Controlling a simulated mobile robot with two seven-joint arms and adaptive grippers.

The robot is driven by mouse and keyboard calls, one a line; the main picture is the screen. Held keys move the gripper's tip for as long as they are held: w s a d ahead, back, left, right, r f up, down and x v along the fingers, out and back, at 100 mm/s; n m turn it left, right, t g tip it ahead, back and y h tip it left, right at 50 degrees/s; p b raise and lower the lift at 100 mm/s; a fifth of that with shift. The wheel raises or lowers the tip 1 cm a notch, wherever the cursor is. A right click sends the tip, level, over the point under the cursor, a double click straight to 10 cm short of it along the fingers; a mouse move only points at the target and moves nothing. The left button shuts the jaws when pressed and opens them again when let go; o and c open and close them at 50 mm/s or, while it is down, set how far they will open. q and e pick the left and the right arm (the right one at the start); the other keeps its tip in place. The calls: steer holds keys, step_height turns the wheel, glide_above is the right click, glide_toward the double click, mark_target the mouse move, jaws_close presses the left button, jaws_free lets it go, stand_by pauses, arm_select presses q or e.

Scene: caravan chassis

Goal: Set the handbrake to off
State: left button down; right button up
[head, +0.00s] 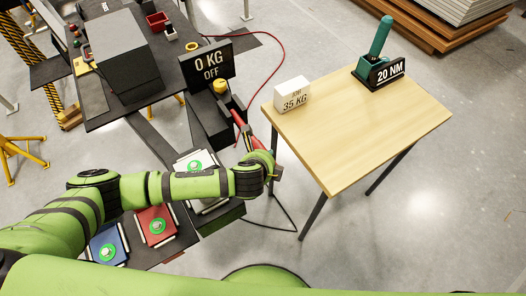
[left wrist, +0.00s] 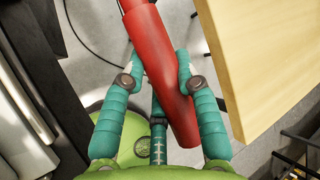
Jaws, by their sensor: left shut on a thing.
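The handbrake lever (left wrist: 155,50) has a thick red grip that fills the middle of the left wrist view and slants down to the right. In the head view, its red part (head: 238,118) shows beside the 0 KG OFF sign, left of the wooden table. My left gripper (left wrist: 159,65) is shut on the red grip, with one teal finger on each side. In the head view my left gripper (head: 264,163) is at the end of the green arm and is partly hidden by its wrist. My right gripper is not in view.
A 0 KG OFF sign (head: 208,66) stands behind. Blue and red pads (head: 155,226) lie below my left arm.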

arm_select(q)
steer(key=shift+f+t, duration=0.4)
steer(key=shift+f, duration=0.3)
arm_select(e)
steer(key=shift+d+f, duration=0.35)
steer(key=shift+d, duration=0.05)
arm_select(q)
steer(key=shift+s+f, duration=0.15)
steer(key=c, duration=0.9)
jaws_free()
steer(key=shift+w, duration=0.2)
